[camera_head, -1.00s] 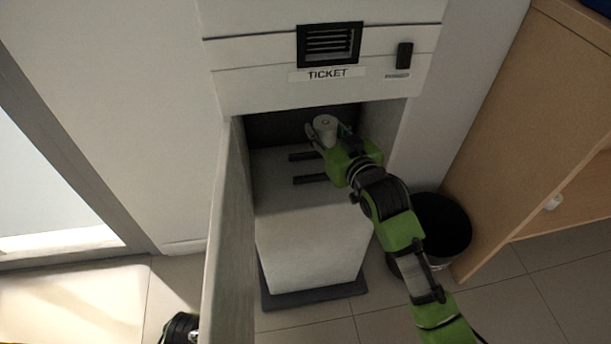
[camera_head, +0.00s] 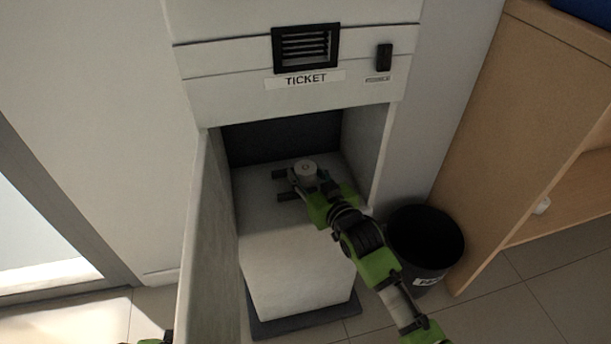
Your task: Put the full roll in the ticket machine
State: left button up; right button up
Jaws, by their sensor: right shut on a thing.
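A white roll (camera_head: 305,168) with a small hole in its top end is inside the open lower compartment of the ticket machine (camera_head: 222,97). My right gripper (camera_head: 304,181) is shut on it, reaching in from the lower right. The compartment door (camera_head: 202,240) stands open on the left.
A black bin (camera_head: 425,240) stands on the floor right of the machine, close to my right arm. A pale block-like front (camera_head: 300,275) fills the lower opening.

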jog(key=shift+f, duration=0.1)
jog(key=o, duration=1.1)
jog(key=shift+r, duration=0.2)
pick_arm(q)
jog(key=s+p+x, duration=0.1)
jog(key=p+x, duration=0.1)
jog(key=x, duration=0.6)
jog(key=shift+f+g+p, duration=0.3)
jog(key=shift+f+p, duration=0.05)
jog(key=shift+f, duration=0.2)
pick_arm(e)
jog(key=v, duration=1.2)
pick_arm(q)
jog(key=shift+d, duration=0.15)
